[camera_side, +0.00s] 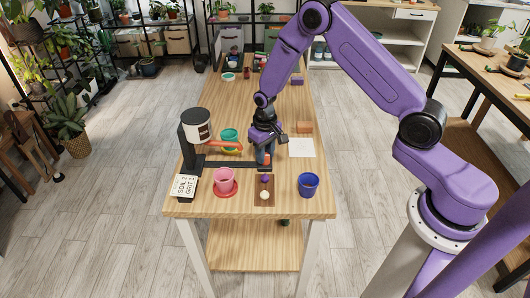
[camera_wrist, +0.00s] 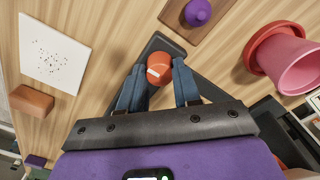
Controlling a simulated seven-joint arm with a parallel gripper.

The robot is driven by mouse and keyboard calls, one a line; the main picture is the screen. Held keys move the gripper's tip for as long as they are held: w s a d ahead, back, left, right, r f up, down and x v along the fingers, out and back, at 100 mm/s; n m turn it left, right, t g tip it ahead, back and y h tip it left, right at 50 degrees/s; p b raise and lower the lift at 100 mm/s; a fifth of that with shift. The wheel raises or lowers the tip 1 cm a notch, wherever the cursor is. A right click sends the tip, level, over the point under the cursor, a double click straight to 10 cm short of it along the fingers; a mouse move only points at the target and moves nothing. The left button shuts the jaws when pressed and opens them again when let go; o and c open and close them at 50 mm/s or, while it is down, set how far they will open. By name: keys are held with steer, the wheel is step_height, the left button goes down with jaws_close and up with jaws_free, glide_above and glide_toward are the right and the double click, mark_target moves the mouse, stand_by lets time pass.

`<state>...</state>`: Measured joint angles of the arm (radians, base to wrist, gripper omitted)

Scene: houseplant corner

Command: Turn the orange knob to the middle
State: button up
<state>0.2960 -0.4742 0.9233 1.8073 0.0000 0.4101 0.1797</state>
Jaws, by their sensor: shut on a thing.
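The orange knob (camera_wrist: 168,72) is round with a white mark on its lower left side in the wrist view. It sits on the dark base (camera_wrist: 158,43) of the dispenser. My gripper (camera_wrist: 160,68) is shut on the knob, with one blue finger on each side of it. In the side view my gripper (camera_side: 266,158) points down at the right end of the dark base. A bit of orange shows there, and the fingers hide most of the knob. The dispenser's white hopper (camera_side: 197,125) stands on a black post at the left.
A pink pot (camera_side: 225,178) on a red saucer, a brown board (camera_side: 264,189) with a purple and a pale knob, and a blue pot (camera_side: 308,184) stand in front. A teal pot (camera_side: 229,136) is left of my gripper. A speckled white card (camera_side: 301,147) and brown block (camera_side: 304,127) lie right.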

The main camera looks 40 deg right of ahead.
steer(key=o, duration=1.1)
steer(key=shift+c, duration=0.2)
step_height(320, 180, up, 17)
steer(key=shift+r, duration=0.2)
steer(key=s+a+r+n, duration=0.2)
steer(key=s+a+n, duration=0.1)
steer(key=s, duration=0.5)
steer(key=s+a+r+n, duration=0.3)
steer(key=s, duration=0.5)
steer(key=s+d+n, duration=0.1)
steer(key=s+n, duration=0.2)
steer(key=s, duration=0.6)
steer(key=s+d+n, duration=0.2)
steer(key=s+n, duration=0.1)
steer(key=s, duration=0.6)
steer(key=shift+d+r+n, duration=0.25)
steer(key=shift+r+n, duration=0.05)
steer(key=shift+r, duration=0.05)
